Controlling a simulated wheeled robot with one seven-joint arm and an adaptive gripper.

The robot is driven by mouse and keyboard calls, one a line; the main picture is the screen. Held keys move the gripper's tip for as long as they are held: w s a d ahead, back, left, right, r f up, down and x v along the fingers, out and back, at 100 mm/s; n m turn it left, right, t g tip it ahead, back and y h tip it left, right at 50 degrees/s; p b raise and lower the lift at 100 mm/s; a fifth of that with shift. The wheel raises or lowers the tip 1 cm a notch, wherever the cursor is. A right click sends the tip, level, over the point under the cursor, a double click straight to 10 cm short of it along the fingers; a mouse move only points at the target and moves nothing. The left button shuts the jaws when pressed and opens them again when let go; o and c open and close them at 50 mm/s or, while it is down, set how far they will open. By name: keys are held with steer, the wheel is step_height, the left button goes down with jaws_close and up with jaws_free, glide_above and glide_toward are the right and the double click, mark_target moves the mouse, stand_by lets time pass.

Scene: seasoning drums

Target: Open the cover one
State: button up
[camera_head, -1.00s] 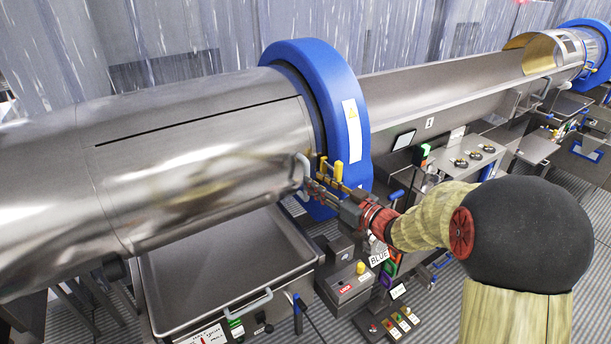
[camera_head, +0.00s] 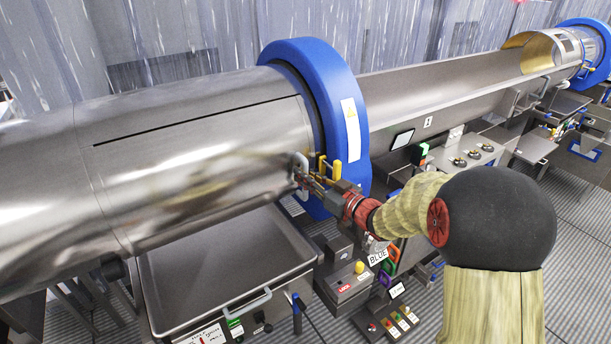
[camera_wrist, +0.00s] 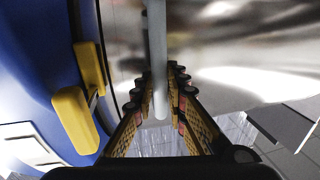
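The near drum (camera_head: 200,150) is a large steel cylinder with a long dark slit along its curved cover. A pale grey handle (camera_head: 300,161) stands on the cover beside the blue ring (camera_head: 345,110). The cover looks shut. My gripper (camera_head: 306,183) is at the handle's lower part, reaching in from the right. In the wrist view the handle (camera_wrist: 158,60) runs between the two fingers of my gripper (camera_wrist: 160,80). The fingers are apart, with narrow gaps on both sides of the handle. The fingertips are small and partly hidden in the head view.
Yellow latches (camera_head: 336,171) sit on the blue ring close to my gripper, also in the wrist view (camera_wrist: 76,118). A steel tray (camera_head: 215,265) lies below the drum. Control boxes (camera_head: 350,285) stand under my arm. A second drum (camera_head: 540,50) with an open top is far right.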

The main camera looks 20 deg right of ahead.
jaws_close()
stand_by(0.3)
